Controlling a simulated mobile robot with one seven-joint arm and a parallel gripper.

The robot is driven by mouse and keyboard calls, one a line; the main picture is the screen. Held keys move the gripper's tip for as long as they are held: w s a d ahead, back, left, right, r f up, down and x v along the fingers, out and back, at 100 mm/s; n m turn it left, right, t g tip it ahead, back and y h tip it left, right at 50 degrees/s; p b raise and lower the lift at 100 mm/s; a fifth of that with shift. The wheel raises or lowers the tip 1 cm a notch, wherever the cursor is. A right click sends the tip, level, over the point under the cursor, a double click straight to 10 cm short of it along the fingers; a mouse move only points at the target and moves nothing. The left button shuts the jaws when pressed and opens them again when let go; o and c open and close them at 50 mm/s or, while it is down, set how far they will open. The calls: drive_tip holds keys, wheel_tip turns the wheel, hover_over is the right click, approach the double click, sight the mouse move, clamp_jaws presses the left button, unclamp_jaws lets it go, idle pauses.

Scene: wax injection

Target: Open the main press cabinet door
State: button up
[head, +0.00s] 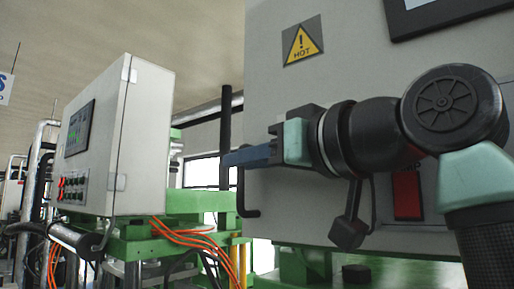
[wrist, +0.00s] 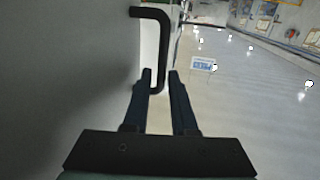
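The main press cabinet (head: 350,80) is a large grey box with a yellow HOT sign (head: 302,42), and it fills the right of the head view. A black bar handle (head: 241,192) sits at its left edge; its upper part is hidden behind my gripper (head: 228,158). In the wrist view, the handle (wrist: 164,45) runs lengthwise and its near end shows between the two fingers of my gripper (wrist: 160,73). The fingers are apart, with a gap beside the bar. I cannot tell whether either finger touches it. The grey cabinet face (wrist: 60,70) lies to the left.
Another grey control cabinet (head: 120,140) with a screen and buttons stands at left on a green frame (head: 190,203). Orange cables (head: 185,235) hang between the machines. A red switch (head: 407,194) is on the main cabinet, close to my arm. Open floor (wrist: 250,120) shows at right in the wrist view.

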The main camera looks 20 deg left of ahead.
drive_tip(key=shift+p+x, duration=0.95)
drive_tip(key=shift+x, duration=1.4)
clamp_jaws()
drive_tip(key=shift+r, duration=0.1)
